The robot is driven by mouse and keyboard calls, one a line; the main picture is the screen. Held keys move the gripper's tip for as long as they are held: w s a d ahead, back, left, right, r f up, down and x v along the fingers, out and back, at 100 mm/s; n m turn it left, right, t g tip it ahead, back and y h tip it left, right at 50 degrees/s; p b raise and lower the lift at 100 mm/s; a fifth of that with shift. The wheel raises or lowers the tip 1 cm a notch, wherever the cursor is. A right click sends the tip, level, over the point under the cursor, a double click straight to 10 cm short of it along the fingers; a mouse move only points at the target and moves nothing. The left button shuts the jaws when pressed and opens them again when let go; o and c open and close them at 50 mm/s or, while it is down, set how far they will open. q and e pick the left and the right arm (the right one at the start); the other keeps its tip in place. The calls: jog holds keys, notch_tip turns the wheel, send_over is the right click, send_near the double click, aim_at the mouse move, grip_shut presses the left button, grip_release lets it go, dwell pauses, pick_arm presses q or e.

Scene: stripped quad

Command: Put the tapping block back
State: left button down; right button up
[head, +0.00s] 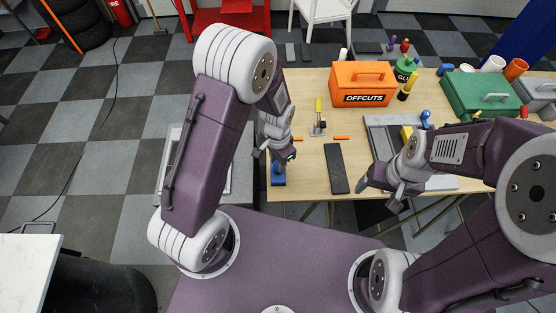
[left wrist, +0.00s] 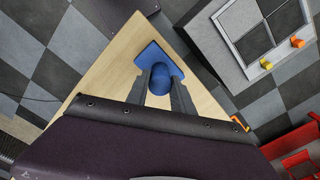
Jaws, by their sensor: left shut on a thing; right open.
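The tapping block appears to be the blue block (head: 279,181) with a rounded upright grip, at the near left corner of the wooden table. In the left wrist view the same blue block (left wrist: 151,53) shows its flat base, with the round grip between my fingers. My left gripper (head: 279,159) is shut on that grip from above; it also shows in the left wrist view (left wrist: 160,88). I cannot tell whether the base touches the tabletop. My right gripper (head: 378,196) is open and empty near the table's front edge, right of a dark flat bar (head: 336,168).
The wooden table (head: 309,179) has bare room around the dark bar. Behind are a yellow-handled tool (head: 318,118), orange strips (head: 341,137) and an orange OFFCUTS box (head: 362,82). A grey tray (head: 381,124) and green box (head: 482,94) stand right. A grey bench lies left (head: 242,170).

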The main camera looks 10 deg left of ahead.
pick_arm(q)
jog(key=c, duration=1.1)
grip_release()
